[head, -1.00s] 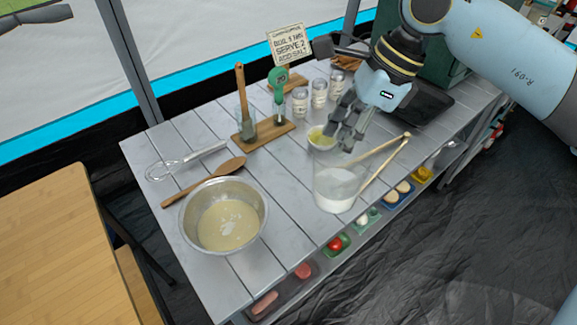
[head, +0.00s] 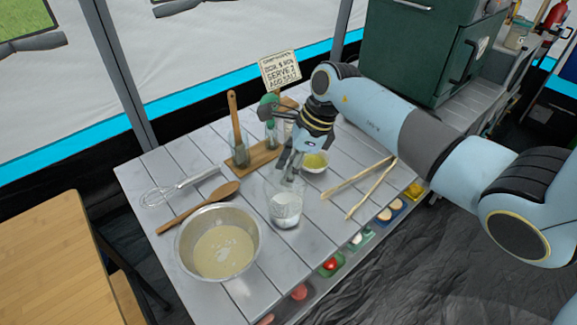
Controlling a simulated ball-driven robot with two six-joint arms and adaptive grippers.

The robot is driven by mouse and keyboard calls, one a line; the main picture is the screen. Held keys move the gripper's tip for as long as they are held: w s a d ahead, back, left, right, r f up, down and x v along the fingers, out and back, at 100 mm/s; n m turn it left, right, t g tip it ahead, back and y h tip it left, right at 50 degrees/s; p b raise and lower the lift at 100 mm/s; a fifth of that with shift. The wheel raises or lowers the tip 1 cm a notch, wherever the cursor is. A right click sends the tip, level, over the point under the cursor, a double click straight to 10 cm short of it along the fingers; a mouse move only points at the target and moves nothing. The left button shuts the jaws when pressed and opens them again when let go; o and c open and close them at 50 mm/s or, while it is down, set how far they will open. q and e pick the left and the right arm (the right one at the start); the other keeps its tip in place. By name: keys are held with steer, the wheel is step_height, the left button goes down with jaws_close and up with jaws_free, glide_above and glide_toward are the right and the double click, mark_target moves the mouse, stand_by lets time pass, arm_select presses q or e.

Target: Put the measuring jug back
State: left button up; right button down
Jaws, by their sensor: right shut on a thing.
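The clear measuring jug (head: 286,208) with white contents is at the middle of the grey plank table (head: 255,285), right of the metal mixing bowl. My right gripper (head: 291,172) reaches down from above, and its fingers are shut on the upper part of the jug. The jug looks about upright. I cannot tell whether its base touches the table. My left gripper is out of view.
The metal bowl (head: 218,243) holds pale batter. A wooden spoon (head: 197,207) and a whisk (head: 180,187) lie behind it. A small yellow-filled bowl (head: 315,162) and wooden sticks (head: 357,183) are to the right. A wooden stand (head: 254,160) holds utensils near the sign (head: 281,70).

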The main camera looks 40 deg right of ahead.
steer(key=shift+f, duration=0.1)
steer(key=shift+f, duration=0.1)
steer(key=c, duration=1)
jaws_free()
steer(key=shift+o, duration=0.2)
steer(key=shift+d+r, duration=0.15)
steer(key=shift+r, duration=0.25)
steer(key=b+v, duration=0.1)
steer(key=v, duration=1)
steer(key=shift+r+b, duration=0.2)
steer(key=shift+b, duration=0.15)
